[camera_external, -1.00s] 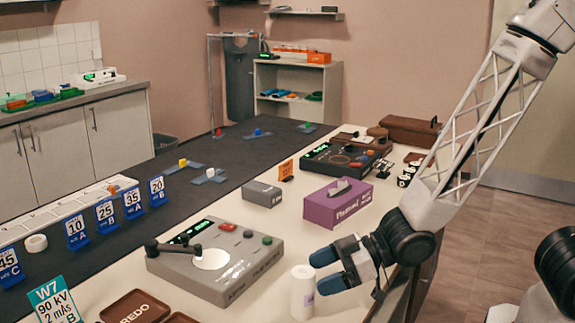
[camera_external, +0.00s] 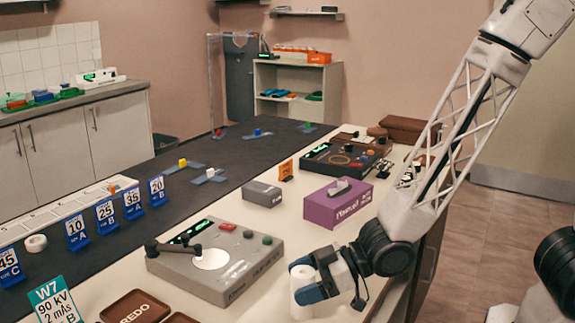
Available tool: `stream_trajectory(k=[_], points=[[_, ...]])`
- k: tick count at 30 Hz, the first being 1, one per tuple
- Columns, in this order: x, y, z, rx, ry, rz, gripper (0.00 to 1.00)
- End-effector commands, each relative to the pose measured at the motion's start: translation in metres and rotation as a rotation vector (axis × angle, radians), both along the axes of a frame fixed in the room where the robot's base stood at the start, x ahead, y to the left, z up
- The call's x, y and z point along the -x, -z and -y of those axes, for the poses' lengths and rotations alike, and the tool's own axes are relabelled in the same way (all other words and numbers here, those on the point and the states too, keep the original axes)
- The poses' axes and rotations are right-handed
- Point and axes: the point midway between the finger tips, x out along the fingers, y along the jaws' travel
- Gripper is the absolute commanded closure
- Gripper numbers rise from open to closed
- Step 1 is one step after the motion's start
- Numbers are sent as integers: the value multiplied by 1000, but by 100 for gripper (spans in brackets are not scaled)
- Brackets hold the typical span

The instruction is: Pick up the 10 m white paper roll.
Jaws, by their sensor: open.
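The white paper roll (camera_external: 301,309) stands upright on the pale counter, right of the grey control box. Its "10 m" marking cannot be read here. My gripper (camera_external: 303,281), with dark blue fingertips, is open at the roll's upper part, one finger on the far side and one on the near side. The white of the roll shows between the fingertips. The fingers hide part of the roll, and I cannot tell whether they touch it.
The grey control box (camera_external: 215,262) with a black lever stands close left of the roll. A purple tissue box (camera_external: 338,203) is behind my gripper. Brown trays (camera_external: 137,308) lie at the front left. A smaller white ring-shaped roll (camera_external: 35,243) lies at the far left near blue number signs.

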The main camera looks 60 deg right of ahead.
Motion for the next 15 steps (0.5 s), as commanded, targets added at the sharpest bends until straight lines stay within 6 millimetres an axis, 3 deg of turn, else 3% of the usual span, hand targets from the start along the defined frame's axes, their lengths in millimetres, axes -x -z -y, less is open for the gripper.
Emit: stream_trajectory(k=[7, 15], points=[[0, 0, 0, 0, 0, 0, 20], [0, 0, 0, 0, 0, 0, 62]])
